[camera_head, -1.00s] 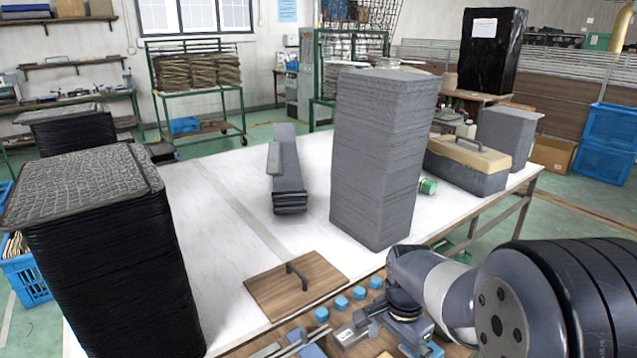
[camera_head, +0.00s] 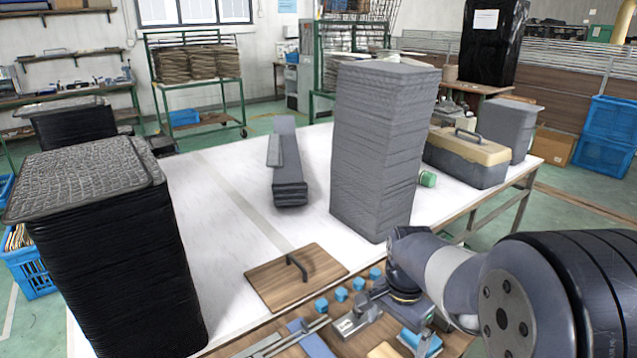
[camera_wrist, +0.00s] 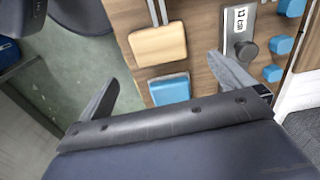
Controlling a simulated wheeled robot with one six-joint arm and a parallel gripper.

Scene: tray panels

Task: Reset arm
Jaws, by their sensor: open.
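My gripper (camera_wrist: 168,92) shows in the wrist view with its two fingers spread wide apart and nothing between them. Below it lie a wooden board, a tan block (camera_wrist: 158,45) and a blue block (camera_wrist: 170,89). In the head view my arm comes in from the lower right and bends over the front edge of the white table (camera_head: 235,215). The fingertips are hard to make out there.
A tall grey tray stack (camera_head: 375,150) stands mid-table, a black tray stack (camera_head: 110,260) at left. A wooden panel with a handle (camera_head: 270,282), small blue blocks (camera_head: 341,294) and a toolbox (camera_head: 465,165) also stand around.

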